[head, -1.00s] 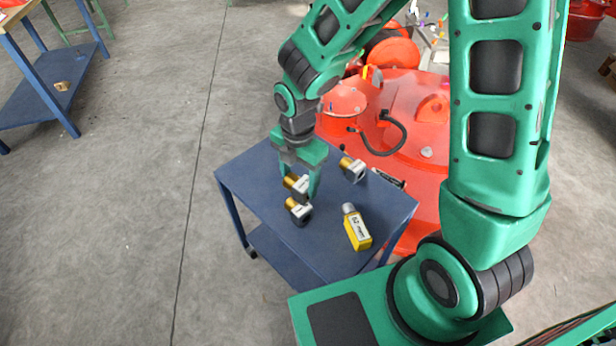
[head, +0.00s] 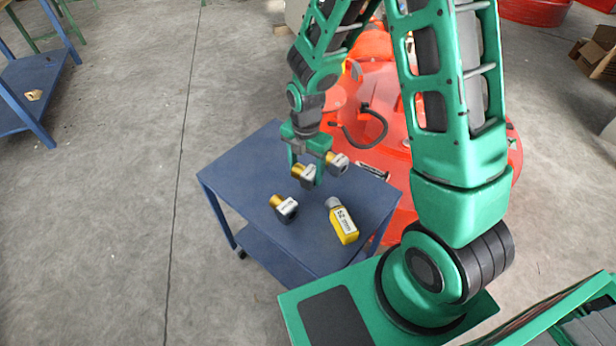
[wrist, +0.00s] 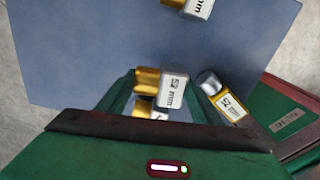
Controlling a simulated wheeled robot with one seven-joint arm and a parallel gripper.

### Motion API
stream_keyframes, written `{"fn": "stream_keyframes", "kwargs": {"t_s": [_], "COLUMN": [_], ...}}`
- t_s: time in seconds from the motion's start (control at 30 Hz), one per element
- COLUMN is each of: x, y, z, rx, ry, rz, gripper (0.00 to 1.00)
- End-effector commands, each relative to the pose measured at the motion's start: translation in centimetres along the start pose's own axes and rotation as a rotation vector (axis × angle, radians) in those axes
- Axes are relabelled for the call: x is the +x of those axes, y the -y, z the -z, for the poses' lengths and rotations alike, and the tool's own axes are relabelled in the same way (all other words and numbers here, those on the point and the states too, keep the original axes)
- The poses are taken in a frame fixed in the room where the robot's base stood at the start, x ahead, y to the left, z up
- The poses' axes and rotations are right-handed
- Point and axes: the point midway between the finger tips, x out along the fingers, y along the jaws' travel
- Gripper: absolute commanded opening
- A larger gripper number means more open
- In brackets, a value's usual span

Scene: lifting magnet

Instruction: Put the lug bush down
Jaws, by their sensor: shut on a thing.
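My gripper (head: 306,172) is shut on a lug bush (head: 302,173), brass-yellow at one end with a grey, labelled block at the other. It is over the blue table; whether the bush touches the top is unclear. In the wrist view one bush (wrist: 196,7) is cut off at the top edge, and another (wrist: 146,107) is partly hidden below the held one.
The table's left part is bare. A large red magnet body (head: 375,140) stands behind the table. Another blue table (head: 35,75) is far left.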

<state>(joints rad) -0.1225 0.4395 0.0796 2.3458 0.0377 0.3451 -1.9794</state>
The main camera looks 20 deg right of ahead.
Motion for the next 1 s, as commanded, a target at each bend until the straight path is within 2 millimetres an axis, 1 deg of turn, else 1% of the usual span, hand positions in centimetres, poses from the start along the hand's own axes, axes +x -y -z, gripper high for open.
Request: {"fn": "stream_keyframes", "kwargs": {"t_s": [0.03, 0.1, 0.2, 0.37, 0.5, 0.6, 0.97, 1.0], "x": [0.4, 0.7, 1.0, 2.1, 4.0, 4.8, 5.2, 5.1], "y": [0.0, 0.0, 0.0, 0.1, 0.1, 0.1, 0.1, 0.0], "z": [-0.7, -1.2, -1.6, -1.6, -1.6, -1.6, -1.6, -1.6], "rx": [0.002, 0.001, -0.001, -0.001, -0.001, -0.001, -0.001, -0.001], "ry": [0.000, 0.000, 0.000, -0.001, -0.001, 0.000, 0.000, 0.000], "rz": [0.000, -0.001, -0.001, 0.000, 0.003, 0.001, 0.000, -0.001], "gripper": [0.34, 0.34, 0.34, 0.34, 0.34, 0.34, 0.34, 0.69]}}
